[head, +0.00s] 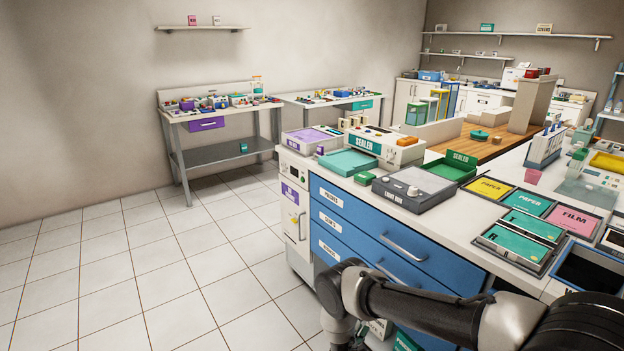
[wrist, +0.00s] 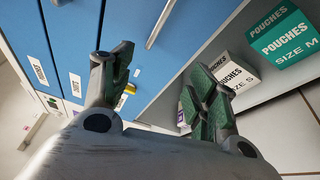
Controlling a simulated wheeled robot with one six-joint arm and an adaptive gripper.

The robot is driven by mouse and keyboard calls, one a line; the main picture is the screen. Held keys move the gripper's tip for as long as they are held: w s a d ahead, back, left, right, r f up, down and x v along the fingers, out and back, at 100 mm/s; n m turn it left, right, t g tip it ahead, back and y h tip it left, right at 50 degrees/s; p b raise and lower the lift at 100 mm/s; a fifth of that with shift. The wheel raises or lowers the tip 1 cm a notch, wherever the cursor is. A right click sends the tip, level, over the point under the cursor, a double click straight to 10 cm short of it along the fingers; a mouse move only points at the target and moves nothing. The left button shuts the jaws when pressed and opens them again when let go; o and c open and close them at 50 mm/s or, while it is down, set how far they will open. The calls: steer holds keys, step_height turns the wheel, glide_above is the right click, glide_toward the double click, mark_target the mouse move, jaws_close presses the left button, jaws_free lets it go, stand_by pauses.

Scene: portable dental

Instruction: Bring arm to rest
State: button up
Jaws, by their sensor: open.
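My arm reaches across the bottom right of the head view, in front of the blue drawer cabinet (head: 372,240), and bends down at its elbow. The gripper itself is out of sight there. In the wrist view my gripper (wrist: 160,92) is open, its two green-padded fingers wide apart with nothing held between them. Beyond the fingers are the blue drawer fronts (wrist: 135,35) and an open shelf space. A white "Pouches Size S" box (wrist: 232,72) and a teal "Pouches Size M" box (wrist: 285,40) stand behind the right finger, which covers part of the view.
The countertop above the drawers holds a sealer (head: 385,145), a light box (head: 413,188), a green tray (head: 440,172) and several labelled paper and film trays (head: 527,200). Silver drawer handles (head: 405,243) stick out. The tiled floor (head: 150,270) on the left is clear.

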steer(key=s+d+f+n+g+h, duration=0.25)
steer(key=s+d+g, duration=0.2)
steer(key=d, duration=0.25)
steer(key=s+d+r+m+g+h, duration=0.25)
steer(key=d+r+g, duration=0.3)
steer(key=r, duration=0.45)
steer(key=s+d+r+m+g+y, duration=0.1)
steer(key=s+r+m+g+y, duration=0.15)
steer(key=r, duration=0.85)
steer(key=s+r+m+g+y, duration=0.2)
steer(key=s+r+g, duration=0.15)
steer(key=r, duration=0.75)
steer(key=s+d+r+m+g+y, duration=0.1)
steer(key=s+r+m+g+y, duration=0.2)
steer(key=r, duration=0.8)
steer(key=s+d+r+m+t+y, duration=0.1)
steer(key=s+r+m+t+y, duration=0.1)
steer(key=s+r, duration=0.3)
steer(key=s+d+r+m+t+y, duration=0.2)
steer(key=s+r+t+y, duration=0.1)
steer(key=r, duration=0.9)
steer(key=s+d+r+m+t+y, duration=0.2)
steer(key=s+r+t, duration=0.1)
steer(key=s+r, duration=0.4)
steer(key=shift+s+r+t, duration=0.4)
steer(key=shift+r, duration=0.25)
